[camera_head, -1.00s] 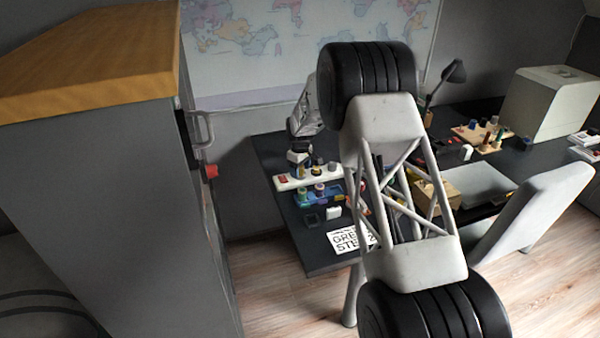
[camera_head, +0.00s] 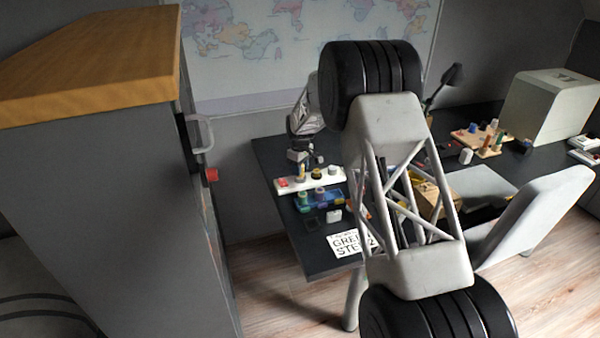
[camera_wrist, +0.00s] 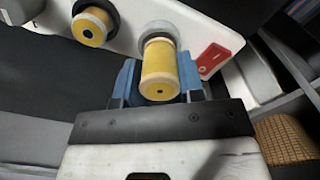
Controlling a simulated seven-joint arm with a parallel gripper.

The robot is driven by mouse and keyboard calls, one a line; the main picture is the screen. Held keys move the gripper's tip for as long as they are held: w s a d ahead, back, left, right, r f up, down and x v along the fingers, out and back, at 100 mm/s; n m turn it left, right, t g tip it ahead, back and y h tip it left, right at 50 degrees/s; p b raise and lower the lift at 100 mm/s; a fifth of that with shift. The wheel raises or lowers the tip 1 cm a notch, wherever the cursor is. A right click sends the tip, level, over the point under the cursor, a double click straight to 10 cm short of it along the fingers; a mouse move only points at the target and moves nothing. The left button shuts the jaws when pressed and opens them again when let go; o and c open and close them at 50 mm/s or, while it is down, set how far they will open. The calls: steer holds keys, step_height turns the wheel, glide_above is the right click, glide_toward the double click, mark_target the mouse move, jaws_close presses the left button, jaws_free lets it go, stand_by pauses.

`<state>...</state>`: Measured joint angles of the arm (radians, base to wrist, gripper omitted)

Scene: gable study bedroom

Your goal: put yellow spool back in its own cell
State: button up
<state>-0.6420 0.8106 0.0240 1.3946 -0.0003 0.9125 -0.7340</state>
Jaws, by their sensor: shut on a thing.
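A yellow spool (camera_wrist: 160,75) is between the blue fingers of my gripper (camera_wrist: 158,84) in the wrist view. My gripper is shut on it. Its far end lines up with a grey ring (camera_wrist: 158,31) on the white rack (camera_wrist: 203,30); I cannot tell whether it is seated or touching. In the head view my gripper (camera_head: 299,156) is over the left part of the white rack (camera_head: 327,178), with a small yellow shape, likely the spool (camera_head: 301,171), below it. A second yellow spool (camera_wrist: 92,27) stands in a dark ring on the rack.
A red label (camera_wrist: 212,60) marks the rack's end. A blue tray (camera_head: 330,196) with small items is in front of the rack. A white printed sign (camera_head: 350,243) lies near the desk's front edge. A wooden board with spools (camera_head: 485,140) is farther right.

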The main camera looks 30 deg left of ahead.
step_height(320, 180, up, 8)
steer(key=shift+f, duration=0.15)
steer(key=shift+d, duration=0.1)
stand_by(0.7)
steer(key=s+d+f, duration=0.1)
steer(key=d, duration=0.2)
steer(key=s+d+f+m, duration=0.1)
steer(key=s+d, duration=0.1)
steer(key=d, duration=0.2)
steer(key=s+d+m, duration=0.1)
steer(key=s+d, duration=0.1)
steer(key=d, duration=0.1)
steer(key=shift+s+d+f, duration=0.25)
steer(key=shift+d+f, duration=0.1)
steer(key=shift+f, duration=0.05)
steer(key=s+d+f+m, duration=0.1)
steer(key=s+d, duration=0.2)
steer(key=d, duration=0.1)
steer(key=s+d+f, duration=0.1)
steer(key=s+d, duration=0.2)
steer(key=d, duration=0.1)
steer(key=s+d+f+m, duration=0.1)
steer(key=s+d, duration=0.2)
steer(key=d, duration=0.1)
steer(key=shift+s+d+f+m, duration=0.25)
steer(key=shift+s+d+m, duration=0.05)
steer(key=shift+d, duration=0.05)
glide_above(336, 196)
steer(key=shift+a+f, duration=0.1)
steer(key=shift+f, duration=0.65)
